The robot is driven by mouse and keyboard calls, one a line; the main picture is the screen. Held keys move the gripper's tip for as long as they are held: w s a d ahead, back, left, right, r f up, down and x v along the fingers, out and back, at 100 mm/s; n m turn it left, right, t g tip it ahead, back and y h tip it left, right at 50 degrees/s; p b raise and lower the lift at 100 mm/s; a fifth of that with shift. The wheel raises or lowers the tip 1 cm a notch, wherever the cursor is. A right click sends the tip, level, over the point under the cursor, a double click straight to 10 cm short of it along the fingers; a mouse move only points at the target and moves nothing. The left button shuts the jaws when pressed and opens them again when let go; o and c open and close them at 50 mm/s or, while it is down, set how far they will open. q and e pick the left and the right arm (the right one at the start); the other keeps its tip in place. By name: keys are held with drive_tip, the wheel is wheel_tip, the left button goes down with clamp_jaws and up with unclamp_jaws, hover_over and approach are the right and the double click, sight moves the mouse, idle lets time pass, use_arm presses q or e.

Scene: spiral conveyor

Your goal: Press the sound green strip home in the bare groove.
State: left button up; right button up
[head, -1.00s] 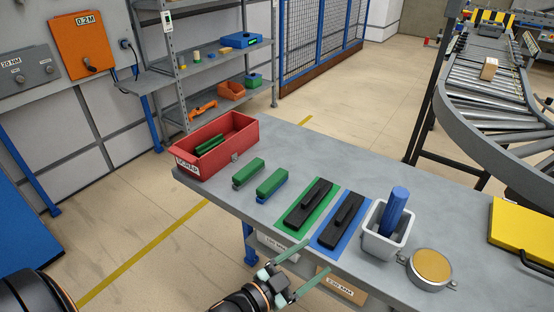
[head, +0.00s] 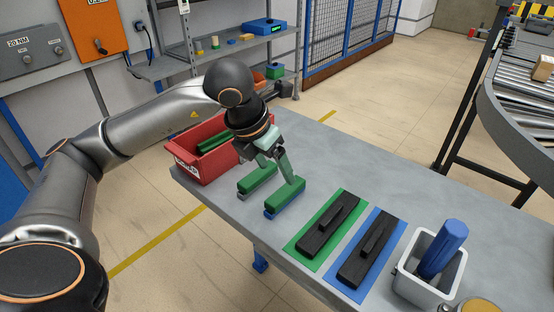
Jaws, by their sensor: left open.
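Two green-topped pieces lie side by side on the grey table (head: 335,157): one green strip (head: 257,180) on a grey base, the other green strip (head: 285,194) on a blue base. My left gripper (head: 281,176) is open, its fingers pointing down at the green strip on the blue base; I cannot tell whether they touch it. A black piece (head: 322,236) lies on a green mat (head: 300,250), and another black piece (head: 364,259) on a blue mat (head: 345,283). I cannot make out a bare groove. My right gripper is out of view.
A pale square cup (head: 410,283) with a blue cylinder (head: 442,249) stands at the right. The table behind the mats is clear.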

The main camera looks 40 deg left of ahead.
sight(285, 190)
use_arm(q)
drive_tip(key=x, duration=0.4)
drive_tip(key=a+x, duration=0.1)
drive_tip(key=x, duration=0.7)
drive_tip(key=shift+w+a, duration=0.25)
clamp_jaws()
idle(0.7)
